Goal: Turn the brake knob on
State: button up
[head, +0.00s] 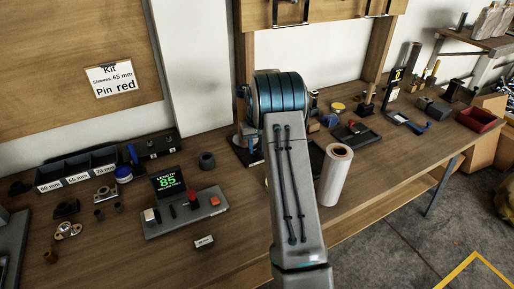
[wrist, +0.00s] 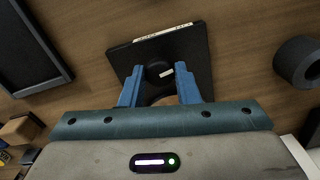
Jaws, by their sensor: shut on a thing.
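The brake knob (wrist: 155,69) is a dark round knob with a short white mark, on a square black plate (wrist: 193,42) in the wrist view. The plate has a pale label strip along its far edge. My gripper (wrist: 158,72) has its two blue fingers on either side of the knob and is shut on it. The white mark lies between the fingers, toward the right one. In the head view my grey arm hides the knob and my gripper.
A grey unit with a display reading 85 (head: 170,183) is on the left. A dark ring (wrist: 298,62) lies right of the plate.

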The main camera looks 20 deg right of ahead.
jog(key=shift+r+m, duration=0.1)
jog(key=shift+m, duration=0.9)
jog(key=o, duration=1)
jog(key=shift+c, duration=0.2)
notch_tip(320, 180, up, 14)
jog(key=shift+b, duration=0.35)
